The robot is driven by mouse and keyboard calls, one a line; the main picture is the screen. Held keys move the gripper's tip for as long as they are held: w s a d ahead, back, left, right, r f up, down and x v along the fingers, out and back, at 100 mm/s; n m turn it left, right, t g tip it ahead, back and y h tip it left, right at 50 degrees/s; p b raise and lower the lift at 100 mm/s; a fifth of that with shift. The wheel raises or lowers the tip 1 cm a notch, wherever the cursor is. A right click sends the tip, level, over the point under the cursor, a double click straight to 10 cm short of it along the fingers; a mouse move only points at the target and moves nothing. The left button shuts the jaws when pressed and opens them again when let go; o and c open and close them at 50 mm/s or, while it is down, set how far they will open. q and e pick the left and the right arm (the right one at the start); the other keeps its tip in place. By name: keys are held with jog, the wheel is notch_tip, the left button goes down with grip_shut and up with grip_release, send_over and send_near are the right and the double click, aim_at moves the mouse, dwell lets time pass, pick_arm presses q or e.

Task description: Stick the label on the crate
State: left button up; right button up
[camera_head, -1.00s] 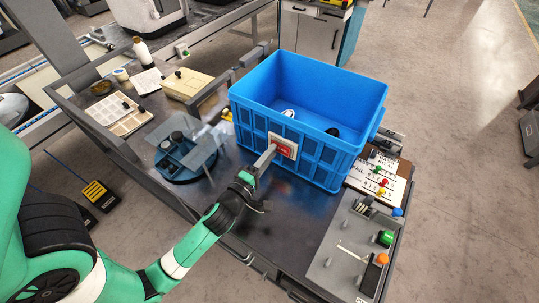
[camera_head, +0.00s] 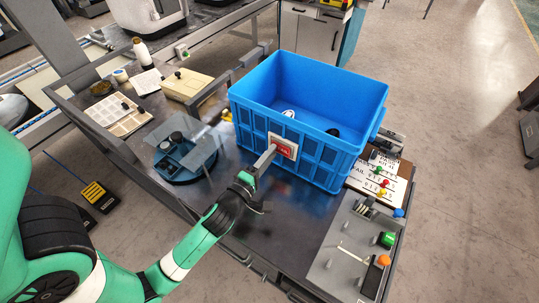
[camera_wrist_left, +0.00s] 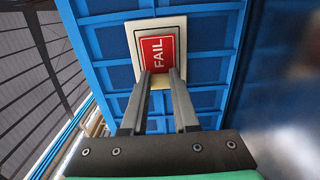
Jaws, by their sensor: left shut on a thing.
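The blue crate (camera_head: 315,88) stands upright on the dark workbench. A pale square plate (camera_head: 292,139) is on its near side wall. The red label (camera_head: 281,149) lies in front of this plate, and the left wrist view shows the word FAIL on it (camera_wrist_left: 158,51). My left gripper (camera_head: 273,152) is shut on the label's lower edge and holds it against or very close to the plate. In the left wrist view the fingertips (camera_wrist_left: 161,73) overlap that edge. I cannot tell whether label and plate touch. My right gripper is not in view.
A round blue holder (camera_head: 185,165) with clear plates stands left of the crate. A pin board (camera_head: 377,184) and a grey panel (camera_head: 350,248) with green and orange knobs lie to the right. Trays (camera_head: 118,114) fill the back left. Small objects lie inside the crate.

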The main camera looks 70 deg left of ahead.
pick_arm(q)
jog(key=shift+w+a, duration=0.2)
jog(key=shift+w, duration=0.1)
dwell(0.9)
jog(key=shift+b, duration=0.45)
dwell(0.6)
dwell(0.6)
jog(key=o, duration=1)
jog(key=shift+c, duration=0.2)
jog(key=shift+o, duration=0.4)
jog(key=o, duration=0.4)
